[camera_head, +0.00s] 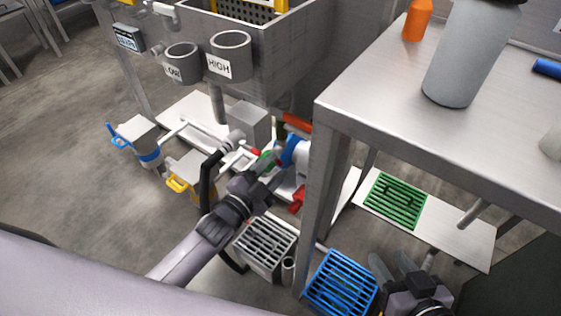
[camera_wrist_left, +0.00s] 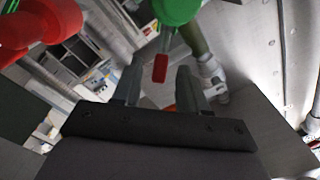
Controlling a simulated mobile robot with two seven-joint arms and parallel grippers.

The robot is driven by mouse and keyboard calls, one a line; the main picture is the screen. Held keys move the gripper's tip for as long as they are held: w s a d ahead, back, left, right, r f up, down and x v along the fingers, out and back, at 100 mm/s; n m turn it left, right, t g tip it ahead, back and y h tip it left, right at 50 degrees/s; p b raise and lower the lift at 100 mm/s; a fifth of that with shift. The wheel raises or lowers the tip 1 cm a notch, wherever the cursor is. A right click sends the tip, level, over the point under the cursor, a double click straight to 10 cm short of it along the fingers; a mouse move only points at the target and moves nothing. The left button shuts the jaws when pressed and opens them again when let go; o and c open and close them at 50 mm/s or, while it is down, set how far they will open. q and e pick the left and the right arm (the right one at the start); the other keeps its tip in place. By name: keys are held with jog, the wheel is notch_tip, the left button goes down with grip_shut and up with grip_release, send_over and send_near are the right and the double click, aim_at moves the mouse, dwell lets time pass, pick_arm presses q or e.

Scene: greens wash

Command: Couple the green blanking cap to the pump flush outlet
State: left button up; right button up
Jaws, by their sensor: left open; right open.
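A small green part (camera_head: 265,159), which looks like the green blanking cap, shows just beyond my left gripper (camera_head: 268,172) in the head view. The left wrist view shows a rounded green part (camera_wrist_left: 178,10) at the top, past the fingertips. My left gripper is open, and its fingers (camera_wrist_left: 158,80) stand apart with a small red tab (camera_wrist_left: 160,68) seen between them. I cannot tell whether they touch it. The pump flush outlet is not clearly made out; a blue and white fitting (camera_head: 289,151) is close to the gripper. My right gripper (camera_head: 391,261) is open and empty at the lower right.
A steel table (camera_head: 390,110) with a grey canister (camera_head: 468,50) and an orange bottle (camera_head: 417,18) stands at the right; its leg (camera_head: 318,200) is near the left gripper.

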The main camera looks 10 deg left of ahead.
aim_at(280, 161)
pick_arm(q)
jog(key=shift+b+x, duration=0.35)
jog(key=shift+x, duration=1.25)
pick_arm(e)
jog(key=shift+w+a+f, duration=0.15)
jog(key=shift+w+a, duration=0.05)
jog(key=shift+a, duration=0.2)
pick_arm(q)
grip_shut()
jog(key=shift+f, duration=0.1)
pick_arm(e)
jog(key=shift+f, duration=0.1)
